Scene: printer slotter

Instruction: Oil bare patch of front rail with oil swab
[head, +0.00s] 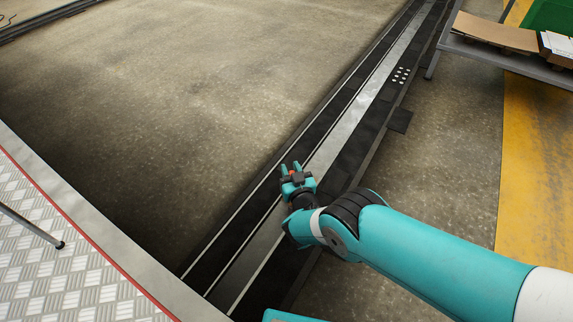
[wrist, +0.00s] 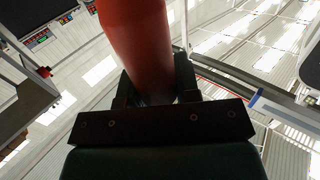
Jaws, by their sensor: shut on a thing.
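My gripper (head: 291,171) is over the long floor rail (head: 343,136) in the head view, near the middle of the picture. It is shut on a red cylinder, which I take to be the oil swab (wrist: 137,45). In the wrist view the red cylinder fills the upper middle between the dark fingers; in the head view only a small bit of red shows between the teal fingertips. The swab's tip is not visible. The rail has a bright metal band between black strips. I cannot tell which part is the bare patch, nor whether the swab touches the rail.
A grey table (head: 500,56) with cardboard and a green bin (head: 552,16) stands at the upper right. A tread-plate platform (head: 60,262) with a red edge line is at the lower left. Open concrete floor (head: 190,90) lies left of the rail. A yellow floor stripe (head: 535,150) runs at the right.

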